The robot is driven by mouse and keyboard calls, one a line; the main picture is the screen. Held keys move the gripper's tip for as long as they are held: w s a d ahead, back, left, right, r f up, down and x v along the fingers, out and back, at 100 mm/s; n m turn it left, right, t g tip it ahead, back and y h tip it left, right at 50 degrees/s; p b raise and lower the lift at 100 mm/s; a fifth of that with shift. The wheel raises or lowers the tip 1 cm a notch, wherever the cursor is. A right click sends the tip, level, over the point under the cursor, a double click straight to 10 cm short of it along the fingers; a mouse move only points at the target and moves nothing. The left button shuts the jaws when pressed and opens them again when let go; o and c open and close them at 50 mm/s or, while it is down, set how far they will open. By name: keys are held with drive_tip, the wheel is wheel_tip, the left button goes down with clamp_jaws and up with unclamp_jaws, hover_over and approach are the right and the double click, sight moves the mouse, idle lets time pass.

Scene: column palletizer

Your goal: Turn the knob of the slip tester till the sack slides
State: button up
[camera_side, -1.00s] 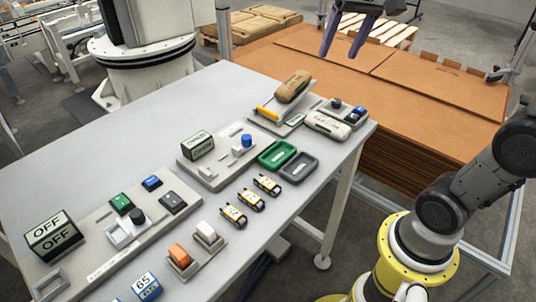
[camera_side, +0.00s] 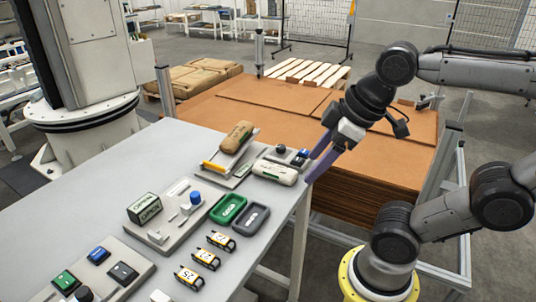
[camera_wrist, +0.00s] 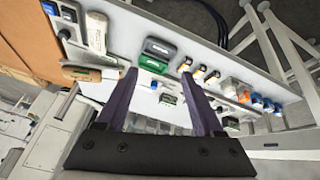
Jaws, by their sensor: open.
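The slip tester (camera_side: 229,172) stands at the far end of the grey table, with a brown sack (camera_side: 237,136) lying on its raised, tilted plate. The sack also shows at the left of the wrist view (camera_wrist: 82,73). A small dark knob (camera_side: 281,149) sits on a panel just right of the tester; I cannot tell for certain that it belongs to it. My gripper (camera_side: 313,167) is open and empty beside the table's right edge, right of that panel. In the wrist view its purple fingers (camera_wrist: 159,74) are spread wide, with nothing between the tips.
A white pack (camera_side: 275,172) lies in front of the panel. Green (camera_side: 228,208) and grey (camera_side: 250,218) trays, an "OPEN" sign box (camera_side: 145,208) and a blue knob (camera_side: 195,197) stand nearer. Brown stacked sheets (camera_side: 390,150) lie beyond the table.

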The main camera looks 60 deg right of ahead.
drive_tip(key=w+d+r+n+g, duration=0.1)
drive_tip(key=w+d+r+n, duration=0.25)
drive_tip(key=w+r, duration=0.35)
drive_tip(key=m+g, duration=0.2)
drive_tip(key=g, duration=0.2)
hover_over(280, 146)
wheel_tip(280, 146, down, 10)
wheel_tip(280, 146, down, 14)
drive_tip(key=shift+r, duration=0.1)
clamp_jaws()
